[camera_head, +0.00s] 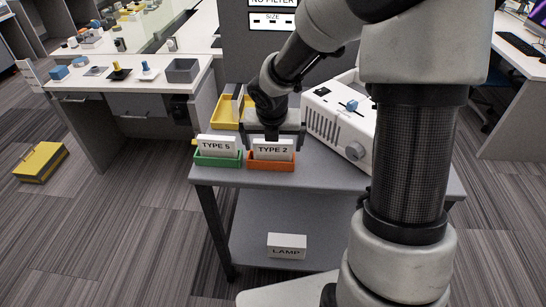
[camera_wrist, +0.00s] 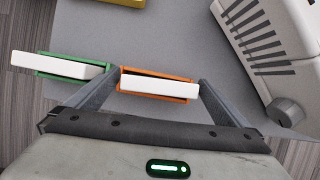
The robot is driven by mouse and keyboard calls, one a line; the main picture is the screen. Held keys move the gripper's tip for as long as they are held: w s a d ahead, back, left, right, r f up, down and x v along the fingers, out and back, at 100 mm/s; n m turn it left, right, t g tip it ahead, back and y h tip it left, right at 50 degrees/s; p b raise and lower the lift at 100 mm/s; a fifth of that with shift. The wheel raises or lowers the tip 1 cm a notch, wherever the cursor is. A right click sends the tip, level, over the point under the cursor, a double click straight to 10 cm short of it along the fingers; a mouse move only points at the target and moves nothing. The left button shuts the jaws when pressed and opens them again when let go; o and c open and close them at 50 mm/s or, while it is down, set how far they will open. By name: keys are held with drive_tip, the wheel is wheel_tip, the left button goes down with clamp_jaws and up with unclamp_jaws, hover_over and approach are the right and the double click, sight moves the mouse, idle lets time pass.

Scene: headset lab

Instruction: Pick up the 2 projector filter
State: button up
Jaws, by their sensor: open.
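The white type 2 filter (camera_head: 273,150) stands upright in a small orange tray (camera_head: 271,165) on the grey cart. In the wrist view the filter (camera_wrist: 158,87) shows from above inside the orange tray rim (camera_wrist: 157,76). My gripper (camera_head: 273,139) is over the filter from above. In the wrist view my gripper (camera_wrist: 157,88) has its two fingers spread wide, one near each end of the filter. The fingers look open and not closed on it; whether they touch the tray ends I cannot tell.
A white type 5 filter (camera_head: 217,145) stands in a green tray (camera_head: 217,161) close on the left. A yellow tray (camera_head: 228,112) is behind. A white projector (camera_head: 340,127) stands on the right. A lamp box (camera_head: 287,245) is on the lower shelf.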

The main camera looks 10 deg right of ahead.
drive_tip(key=shift+r, duration=0.1)
drive_tip(key=c, duration=0.9)
